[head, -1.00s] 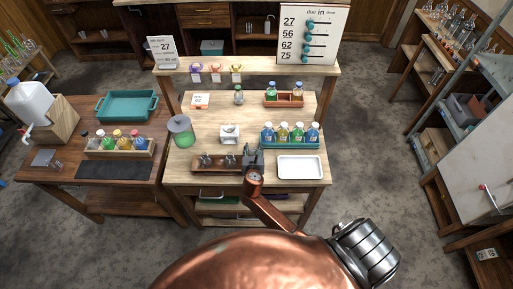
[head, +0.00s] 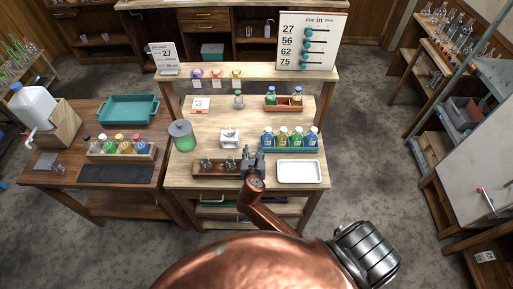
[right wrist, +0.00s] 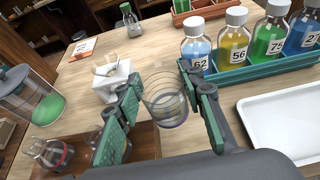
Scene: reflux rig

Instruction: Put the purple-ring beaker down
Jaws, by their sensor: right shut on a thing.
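The purple-ring beaker (right wrist: 166,101) is clear glass with a faint purple band near its base. My right gripper (right wrist: 158,100) is shut on it, one green-padded finger on each side. The beaker looks upright; whether its base touches anything is unclear. In the head view my right gripper (head: 254,162) is over the right end of the dark wooden rack (head: 201,174), and the beaker is hidden there. A red-ring beaker (right wrist: 49,153) stands in the rack at lower left of the right wrist view. Another glass vessel beside it is partly hidden by a finger. My left gripper is not in view.
A white tray (head: 299,181) lies right of the rack. A teal crate (right wrist: 222,73) of numbered bottles stands behind it. A small white balance-like device (right wrist: 112,82) and a lidded jar with green contents (head: 182,139) are close by. Bare wood shows between device and crate.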

